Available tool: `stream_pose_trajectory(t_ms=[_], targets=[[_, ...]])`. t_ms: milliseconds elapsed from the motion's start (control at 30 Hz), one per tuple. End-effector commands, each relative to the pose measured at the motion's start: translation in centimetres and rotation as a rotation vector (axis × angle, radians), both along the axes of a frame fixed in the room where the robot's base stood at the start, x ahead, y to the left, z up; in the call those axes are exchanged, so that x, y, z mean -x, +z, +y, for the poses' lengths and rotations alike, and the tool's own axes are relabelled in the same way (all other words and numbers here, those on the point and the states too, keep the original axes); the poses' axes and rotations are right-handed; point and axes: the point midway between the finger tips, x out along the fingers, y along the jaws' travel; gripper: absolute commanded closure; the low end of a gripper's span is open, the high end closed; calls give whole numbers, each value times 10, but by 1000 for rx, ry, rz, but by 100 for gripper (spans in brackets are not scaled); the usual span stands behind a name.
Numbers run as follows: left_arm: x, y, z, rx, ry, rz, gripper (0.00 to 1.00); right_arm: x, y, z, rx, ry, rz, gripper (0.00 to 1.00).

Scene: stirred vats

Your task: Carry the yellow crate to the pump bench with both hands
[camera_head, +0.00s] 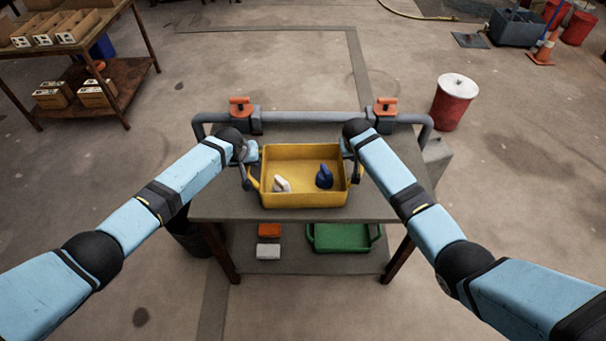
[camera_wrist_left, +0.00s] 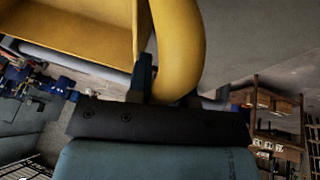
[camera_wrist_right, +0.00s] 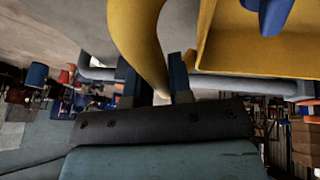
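The yellow crate (camera_head: 302,200) is at a grey-topped bench (camera_head: 222,207), between my two grippers. I cannot tell whether its base touches the top. Inside are a white item (camera_head: 281,184) and a blue item (camera_head: 324,177). My left gripper (camera_head: 245,172) is at the crate's left handle; the left wrist view shows one finger (camera_wrist_left: 142,78) against the yellow handle (camera_wrist_left: 182,50), the other hidden behind it. My right gripper (camera_head: 350,160) is at the right handle; in the right wrist view its fingers (camera_wrist_right: 154,84) sit either side of the handle (camera_wrist_right: 138,40), with no clear gap.
A grey pipe (camera_head: 315,118) with two orange valves (camera_head: 241,104) runs along the bench's far edge. A green tray (camera_head: 345,240) and small blocks lie on its lower shelf. A red drum (camera_head: 455,102) stands behind right, a wooden rack (camera_head: 130,72) back left. Floor is open between.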

Motion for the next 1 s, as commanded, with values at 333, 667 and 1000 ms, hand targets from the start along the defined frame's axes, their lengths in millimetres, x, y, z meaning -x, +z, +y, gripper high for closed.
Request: stream_pose_trajectory(t_ms=[333, 667, 1000], targets=[[0, 2, 0, 0, 0, -1, 100, 0, 2, 0, 0, 0, -1, 100], [0, 25, 0, 0, 0, -1, 100, 0, 25, 0, 0, 0, -1, 100], [0, 52, 0, 0, 0, 0, 100, 0, 52, 0, 0, 0, -1, 100]])
